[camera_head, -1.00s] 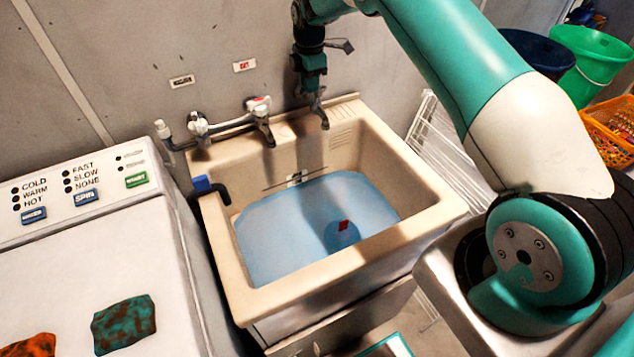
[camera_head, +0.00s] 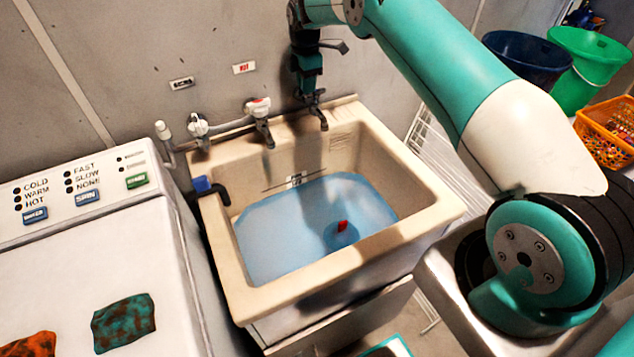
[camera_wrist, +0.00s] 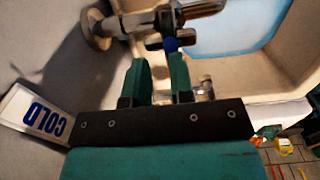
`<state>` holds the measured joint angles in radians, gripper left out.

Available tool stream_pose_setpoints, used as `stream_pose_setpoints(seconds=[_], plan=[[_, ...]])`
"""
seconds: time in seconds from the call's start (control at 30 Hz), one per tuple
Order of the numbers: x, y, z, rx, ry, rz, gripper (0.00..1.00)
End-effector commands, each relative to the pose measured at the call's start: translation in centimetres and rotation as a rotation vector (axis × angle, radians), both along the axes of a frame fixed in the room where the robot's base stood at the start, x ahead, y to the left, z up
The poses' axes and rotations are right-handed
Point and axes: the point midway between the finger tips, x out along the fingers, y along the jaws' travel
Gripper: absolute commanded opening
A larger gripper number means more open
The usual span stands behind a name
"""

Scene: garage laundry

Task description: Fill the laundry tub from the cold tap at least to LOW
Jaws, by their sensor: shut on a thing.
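The beige laundry tub (camera_head: 437,204) holds blue water (camera_head: 275,235). The water's far edge lies close to a dark line and small label (camera_head: 296,179) on the back wall; I cannot read the label or tell whether the water reaches it. My gripper (camera_head: 311,95) is at the rightmost tap (camera_head: 321,118) behind the tub. In the wrist view its two teal fingers (camera_wrist: 160,62) are shut on the tap's handle, near a blue dot (camera_wrist: 170,45). A COLD sign (camera_wrist: 38,115) is on the wall beside it. I cannot make out a stream from the spout.
A second tap (camera_head: 262,125) with a red mark stands left, under a red label (camera_head: 244,67). A washer (camera_head: 60,260) with cloths adjoins the tub. A round blue thing with a red tip (camera_head: 342,228) is in the water. Buckets (camera_head: 590,65) and an orange basket (camera_head: 610,125) are at right.

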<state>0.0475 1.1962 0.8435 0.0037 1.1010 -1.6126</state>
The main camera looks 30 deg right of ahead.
Motion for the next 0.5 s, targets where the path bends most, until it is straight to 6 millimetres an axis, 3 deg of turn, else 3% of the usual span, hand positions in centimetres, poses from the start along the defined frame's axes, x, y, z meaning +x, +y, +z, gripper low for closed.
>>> stream_pose_setpoints(seconds=[0.03,0.5], plan=[[-0.4,0.8,-1.3,0.005,0.013,0.018,0.0],[-1.7,0.2,5.1,0.003,0.002,0.008,0.0]])
